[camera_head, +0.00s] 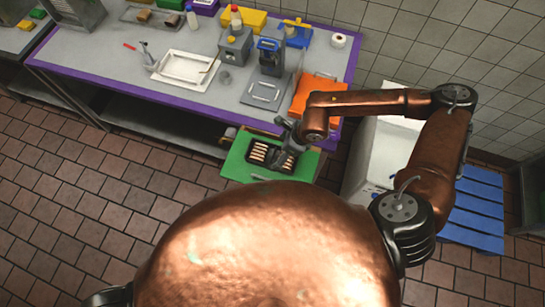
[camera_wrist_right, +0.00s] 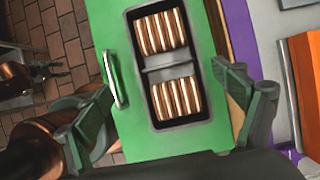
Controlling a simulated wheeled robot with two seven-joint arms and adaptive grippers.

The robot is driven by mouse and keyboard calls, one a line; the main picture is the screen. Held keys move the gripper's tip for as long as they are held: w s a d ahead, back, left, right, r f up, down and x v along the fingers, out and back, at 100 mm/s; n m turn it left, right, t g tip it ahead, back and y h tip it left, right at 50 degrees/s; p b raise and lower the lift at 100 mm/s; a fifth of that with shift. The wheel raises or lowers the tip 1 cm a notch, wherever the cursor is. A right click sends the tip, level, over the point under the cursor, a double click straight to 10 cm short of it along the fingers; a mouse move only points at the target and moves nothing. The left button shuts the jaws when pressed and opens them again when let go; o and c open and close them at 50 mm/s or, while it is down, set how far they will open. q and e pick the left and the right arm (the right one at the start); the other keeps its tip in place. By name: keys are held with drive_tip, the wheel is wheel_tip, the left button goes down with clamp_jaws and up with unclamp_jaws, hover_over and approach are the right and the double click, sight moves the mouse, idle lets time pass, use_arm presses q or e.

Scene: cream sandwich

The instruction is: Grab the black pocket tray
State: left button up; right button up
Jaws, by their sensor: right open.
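The black pocket tray (camera_head: 256,151) lies on a green surface, with two groups of copper-coloured ribbed pieces in its compartments. It shows closely in the right wrist view (camera_wrist_right: 168,121), with a bar across its middle. My right gripper (camera_head: 286,144) is open above the tray. In its wrist view its fingers stand wide apart on either side of the tray, and contact cannot be told. It covers part of the tray's right side in the head view. A small dark gripper shape (camera_wrist_right: 48,70), probably my left one, shows far off in the wrist view; its jaws are unclear.
The green surface (camera_head: 237,166) carries a silver handle (camera_wrist_right: 112,80) beside the tray. A purple-edged worktable (camera_head: 200,95) behind it holds a white tray (camera_head: 184,67), grey devices and an orange board (camera_head: 312,98). A blue pallet (camera_head: 478,210) lies at the right.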

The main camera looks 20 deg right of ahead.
sight(273, 155)
drive_tip(key=shift+w+f, duration=0.25)
drive_tip(key=shift+f, duration=0.35)
drive_tip(key=shift+w+f, duration=0.25)
drive_tip(key=shift+f, duration=0.3)
drive_tip(key=p+x, duration=0.1)
drive_tip(key=x, duration=0.3)
drive_tip(key=shift+w+d+f+p, duration=0.1)
drive_tip(key=shift+p, duration=0.25)
drive_tip(key=shift+w+f, duration=0.15)
drive_tip(key=shift+f, duration=0.4)
drive_tip(key=shift+c, duration=0.6)
drive_tip(key=c, duration=1.1)
